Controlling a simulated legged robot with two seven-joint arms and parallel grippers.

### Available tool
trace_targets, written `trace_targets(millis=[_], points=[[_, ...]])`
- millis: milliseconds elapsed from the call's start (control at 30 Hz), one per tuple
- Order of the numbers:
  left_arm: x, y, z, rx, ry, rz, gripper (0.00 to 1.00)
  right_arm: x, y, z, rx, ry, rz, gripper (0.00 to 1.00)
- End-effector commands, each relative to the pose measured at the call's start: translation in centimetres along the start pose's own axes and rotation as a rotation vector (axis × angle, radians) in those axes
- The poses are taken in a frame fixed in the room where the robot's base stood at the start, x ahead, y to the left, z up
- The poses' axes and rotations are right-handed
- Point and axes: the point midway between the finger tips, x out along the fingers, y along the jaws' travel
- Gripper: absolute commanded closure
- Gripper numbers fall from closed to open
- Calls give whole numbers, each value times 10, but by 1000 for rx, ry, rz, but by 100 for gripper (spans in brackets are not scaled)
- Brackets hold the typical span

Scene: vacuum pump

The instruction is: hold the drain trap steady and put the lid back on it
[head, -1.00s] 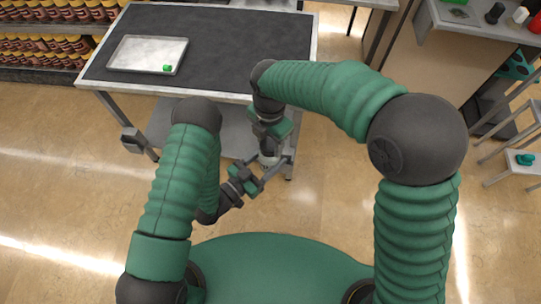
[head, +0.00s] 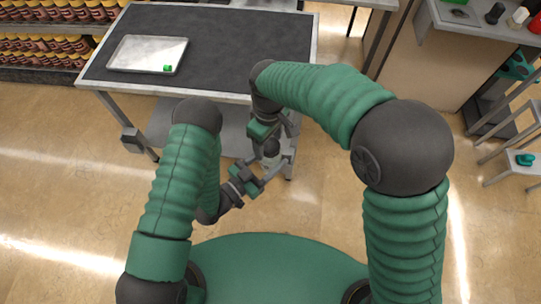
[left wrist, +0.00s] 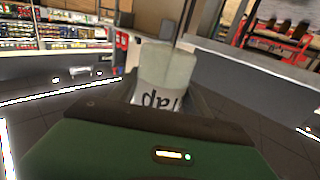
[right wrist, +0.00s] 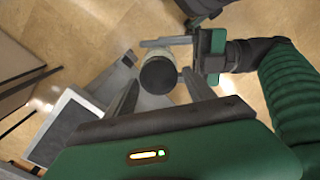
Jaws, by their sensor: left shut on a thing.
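The drain trap is a pale, cream-coloured jar (right wrist: 155,56) with dark lettering, which shows upside down in the left wrist view (left wrist: 165,72). My left gripper (head: 265,164) is shut on it, in front of the table's near right leg. The lid, a black disc (right wrist: 158,76), covers the jar's end facing the right wrist camera and also shows in the head view (head: 271,148). Whether it is fully seated I cannot tell. My right gripper (head: 277,134) is open. In the right wrist view its fingers stand either side of the lid with gaps.
Behind the grippers stands a dark-topped table (head: 235,45) with a lower shelf. A metal tray (head: 135,53) on it holds a small green piece (head: 168,68). A grey bench (head: 470,14) with small items stands at right.

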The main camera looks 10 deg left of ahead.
Motion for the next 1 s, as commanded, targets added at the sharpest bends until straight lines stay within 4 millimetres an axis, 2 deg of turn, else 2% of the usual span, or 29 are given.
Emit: trace_targets(millis=[333,600,700,900,1000], points=[[0,-2,0,1,1,-5,100,-2,1,2,0,-5,0,31],[0,-2,0,1,1,-5,100,-38,1,2,0,-4,1,31],[0,-2,0,1,1,-6,100,-44,1,2,0,-6,-1,31],[0,-2,0,1,1,-6,100,-44,1,2,0,-7,-1,31],[0,-2,0,1,1,-6,100,-44,0,2,-12,-10,-2,34]])
